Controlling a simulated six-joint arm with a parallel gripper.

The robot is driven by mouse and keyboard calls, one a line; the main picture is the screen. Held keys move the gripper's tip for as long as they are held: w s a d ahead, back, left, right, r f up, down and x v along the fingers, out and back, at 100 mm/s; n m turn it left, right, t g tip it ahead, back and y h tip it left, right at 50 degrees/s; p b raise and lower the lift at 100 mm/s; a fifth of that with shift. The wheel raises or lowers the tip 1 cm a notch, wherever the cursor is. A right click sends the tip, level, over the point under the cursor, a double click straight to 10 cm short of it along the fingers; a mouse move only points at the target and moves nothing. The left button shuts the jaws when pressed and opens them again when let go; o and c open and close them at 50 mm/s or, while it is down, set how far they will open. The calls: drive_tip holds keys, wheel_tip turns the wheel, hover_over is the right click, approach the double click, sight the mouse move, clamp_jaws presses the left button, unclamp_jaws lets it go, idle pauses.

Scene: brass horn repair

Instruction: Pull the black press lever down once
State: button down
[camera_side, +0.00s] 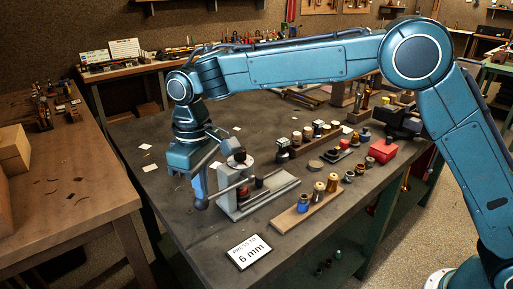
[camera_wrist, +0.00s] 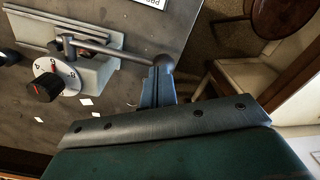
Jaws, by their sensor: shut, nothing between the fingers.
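The press (camera_side: 238,190) is a small grey metal stand with a rail on the dark workbench. Its dark lever (camera_wrist: 115,49) reaches out sideways and ends in a round ball (camera_wrist: 165,62). The ball also shows at the lower left of the press in the side view (camera_side: 201,204). My gripper (camera_side: 200,190) points down at the left of the press. Its fingers (camera_wrist: 158,82) are shut and empty, right at the ball end; I cannot tell whether they touch it. A dial with a dark red-marked knob (camera_wrist: 42,87) sits on the press.
A card reading "PRESS TO 6 mm" (camera_side: 249,252) lies at the bench's front edge. A wooden strip (camera_side: 306,205) with several small parts stands right of the press. A red box (camera_side: 383,151) is farther right. The bench left of my gripper is mostly clear.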

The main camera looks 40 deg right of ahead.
wheel_tip(320, 180, up, 7)
drive_tip(key=shift+r, duration=0.2)
idle(1.3)
idle(0.3)
drive_tip(key=s+d+r+m+t, duration=0.1)
drive_tip(key=s+d+r, duration=0.4)
drive_tip(key=d, duration=0.4)
drive_tip(key=s+d+r+m+t, duration=0.1)
drive_tip(key=s+d+r+m, duration=0.15)
drive_tip(key=s+d, duration=0.45)
drive_tip(key=s+d+f+m+t, duration=0.1)
drive_tip(key=s+d+f, duration=0.2)
drive_tip(key=s+d, duration=0.2)
drive_tip(key=s+d+f+m+t, duration=0.1)
drive_tip(key=s+d+f, duration=0.3)
drive_tip(key=s, duration=0.8)
drive_tip(key=shift+d+t, duration=0.8)
drive_tip(key=shift+d, duration=0.3)
